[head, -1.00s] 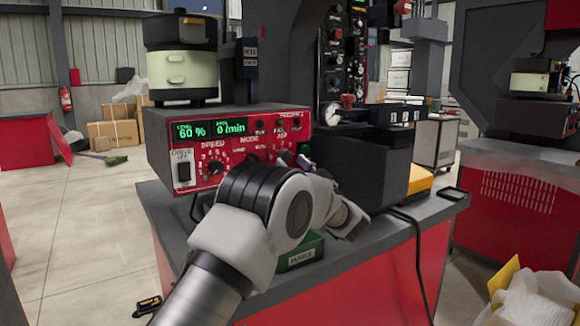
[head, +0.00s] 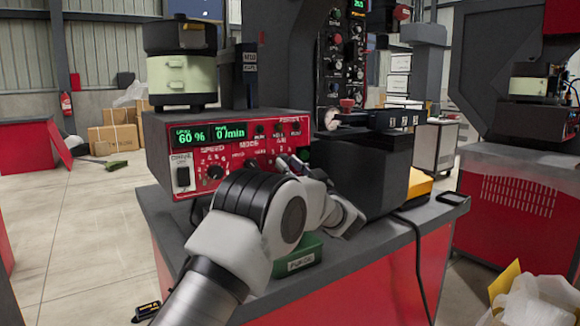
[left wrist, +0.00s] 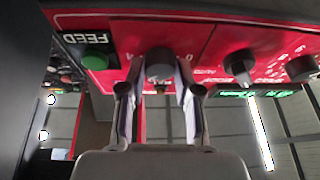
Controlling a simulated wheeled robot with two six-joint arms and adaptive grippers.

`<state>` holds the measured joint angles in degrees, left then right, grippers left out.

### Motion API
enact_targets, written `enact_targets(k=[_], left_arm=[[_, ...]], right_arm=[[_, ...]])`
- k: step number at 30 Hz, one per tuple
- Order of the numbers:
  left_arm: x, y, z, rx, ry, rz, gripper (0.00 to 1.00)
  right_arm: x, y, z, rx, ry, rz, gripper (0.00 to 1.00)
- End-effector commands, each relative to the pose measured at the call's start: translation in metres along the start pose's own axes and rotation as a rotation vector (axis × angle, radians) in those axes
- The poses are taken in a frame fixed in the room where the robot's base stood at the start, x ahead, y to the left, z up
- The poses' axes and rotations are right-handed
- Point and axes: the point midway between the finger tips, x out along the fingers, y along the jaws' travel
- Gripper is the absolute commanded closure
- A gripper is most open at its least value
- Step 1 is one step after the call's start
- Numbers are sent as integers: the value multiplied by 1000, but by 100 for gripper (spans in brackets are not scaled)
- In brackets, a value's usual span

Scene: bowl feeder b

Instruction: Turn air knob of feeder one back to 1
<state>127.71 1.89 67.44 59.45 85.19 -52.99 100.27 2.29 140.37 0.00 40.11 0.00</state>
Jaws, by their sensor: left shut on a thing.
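The feeder one control box (head: 225,154) stands at the left end of the bench, its red panel reading 60 % and 0 /min. In the left wrist view this panel (left wrist: 207,42) appears upside down. There a grey knob (left wrist: 159,62) lies between the fingers of my left gripper (left wrist: 160,82), beside the green FEED button (left wrist: 95,62). The gripper is shut on this knob, with a 0 and a 4 printed near it. In the head view my left gripper (head: 296,165) is at the panel's lower right and hides the knob. My right gripper is not in view.
The feeder bowl unit (head: 182,74) stands on the box. A dark block (head: 365,170) is close to the right of my gripper. A green PURGE box (head: 298,258) lies on the bench below my wrist. Other panel knobs (left wrist: 238,66) sit beside the gripped one.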

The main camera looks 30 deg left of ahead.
Motion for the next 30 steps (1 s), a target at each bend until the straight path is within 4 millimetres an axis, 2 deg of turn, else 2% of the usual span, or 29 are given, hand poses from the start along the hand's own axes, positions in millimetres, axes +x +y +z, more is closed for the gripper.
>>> enact_targets(k=[8,30], left_arm=[[0,2,-2,-136,-6,-56,100],[2,6,-6,-770,-38,-319,100]], right_arm=[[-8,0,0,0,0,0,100],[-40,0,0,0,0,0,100]])
